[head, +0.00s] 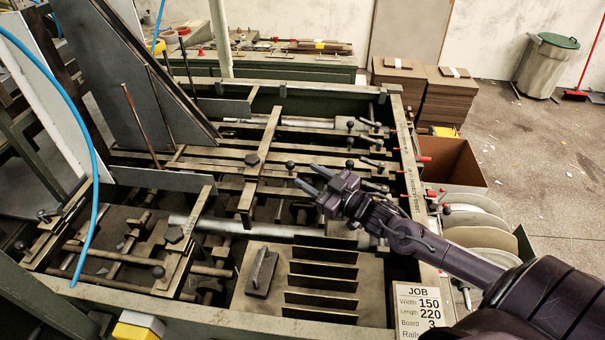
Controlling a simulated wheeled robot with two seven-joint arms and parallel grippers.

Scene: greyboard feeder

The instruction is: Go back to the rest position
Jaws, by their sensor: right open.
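My right gripper (306,177) shows near the middle of the head view, on the dark purple arm that comes in from the lower right. Its two fingers point left and are apart, with nothing between them. It hangs over the right part of the greyboard feeder (170,312), above the rails and knobs; I cannot tell its exact height. My left gripper is not in this view.
A job card (419,306) sits at the feeder's front right corner. A grey block with a handle (260,275) lies beside several dark upright plates. Stacked boards (450,95), an open cardboard box (455,165) and a bin (546,65) stand to the right. Floor at far right is mostly clear.

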